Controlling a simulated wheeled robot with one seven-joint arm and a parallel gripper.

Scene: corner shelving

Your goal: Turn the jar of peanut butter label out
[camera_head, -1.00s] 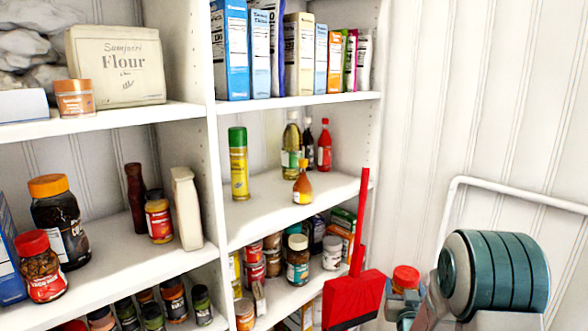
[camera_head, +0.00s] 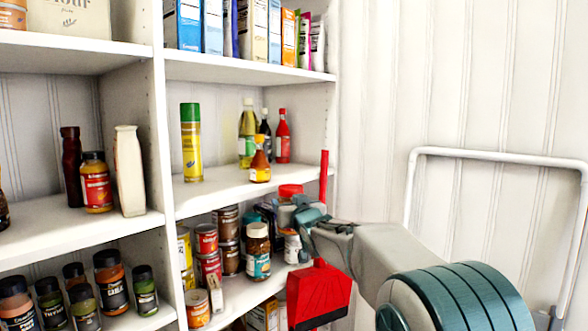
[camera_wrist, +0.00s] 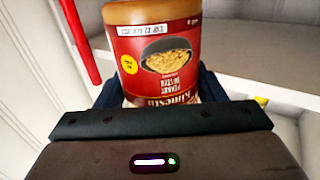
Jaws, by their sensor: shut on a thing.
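The peanut butter jar (camera_head: 285,214) has a red lid and is upright at the right end of the lower shelf (camera_head: 240,297). My gripper (camera_head: 300,213) is shut on it from the right. Whether its base touches the shelf is hidden. In the wrist view the jar (camera_wrist: 152,12) is between my dark fingers (camera_wrist: 158,92). Its red label with a bowl picture faces the wrist camera, with its words upside down in that view. In the head view the label is mostly hidden.
A brown jar with a white lid (camera_head: 257,250) and several cans (camera_head: 207,240) stand to the left. A red dustpan (camera_head: 318,293) with a long handle hangs close in front of the shelf's right edge. A white rail (camera_head: 410,185) is on the right wall.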

